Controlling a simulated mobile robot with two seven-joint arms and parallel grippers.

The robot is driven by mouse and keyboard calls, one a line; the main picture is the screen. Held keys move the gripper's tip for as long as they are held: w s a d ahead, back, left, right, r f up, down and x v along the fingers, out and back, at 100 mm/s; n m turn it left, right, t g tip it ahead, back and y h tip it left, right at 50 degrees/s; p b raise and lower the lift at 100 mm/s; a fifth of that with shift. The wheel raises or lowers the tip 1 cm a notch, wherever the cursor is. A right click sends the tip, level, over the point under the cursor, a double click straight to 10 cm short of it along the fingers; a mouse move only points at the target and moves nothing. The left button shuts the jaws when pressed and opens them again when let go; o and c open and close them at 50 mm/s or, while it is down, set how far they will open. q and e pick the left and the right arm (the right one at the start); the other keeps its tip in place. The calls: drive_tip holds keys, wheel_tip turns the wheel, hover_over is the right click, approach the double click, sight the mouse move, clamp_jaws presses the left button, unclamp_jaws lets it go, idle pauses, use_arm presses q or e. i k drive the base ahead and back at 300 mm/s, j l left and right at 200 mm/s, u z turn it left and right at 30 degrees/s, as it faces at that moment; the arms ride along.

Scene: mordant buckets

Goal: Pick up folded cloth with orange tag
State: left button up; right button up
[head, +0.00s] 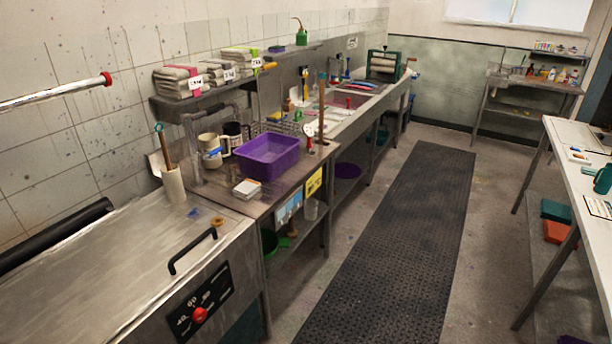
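Folded cloths lie in stacks on the metal wall shelf (215,97) at the upper left. The left stack (176,85) is grey with a red-pink piece and a white label at its right end. The middle stack (213,75) is grey with a white tag. The right stack (238,60) is pale with green, and a small yellow-orange patch (257,63) shows at its right edge. I cannot tell for sure whether this patch is an orange tag. Neither of my grippers is in view.
Below the shelf, a bench holds a purple basin (267,157), pots and a white block (247,188). A steel unit (120,265) with a handle fills the lower left. A pale red-ended rod (60,94) juts in at left. The dark floor mat (400,240) is clear.

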sight(249, 189)
drive_tip(key=i+l, duration=0.2)
drive_tip(key=i, duration=0.25)
drive_tip(key=i+l+z, duration=0.1)
drive_tip(key=i, duration=0.35)
drive_tip(key=i+l, duration=0.2)
drive_tip(key=i, duration=0.25)
drive_tip(key=i+l+u, duration=0.3)
drive_tip(key=u, duration=0.15)
drive_tip(key=i+l+u, duration=0.35)
drive_tip(key=u, duration=0.15)
drive_tip(key=i+l+u, duration=0.2)
drive_tip(key=l, duration=0.15)
drive_tip(key=l+u, duration=0.2)
drive_tip(key=l, duration=0.15)
drive_tip(key=i+l+u, duration=0.2)
drive_tip(key=l, duration=0.2)
drive_tip(key=k, duration=0.1)
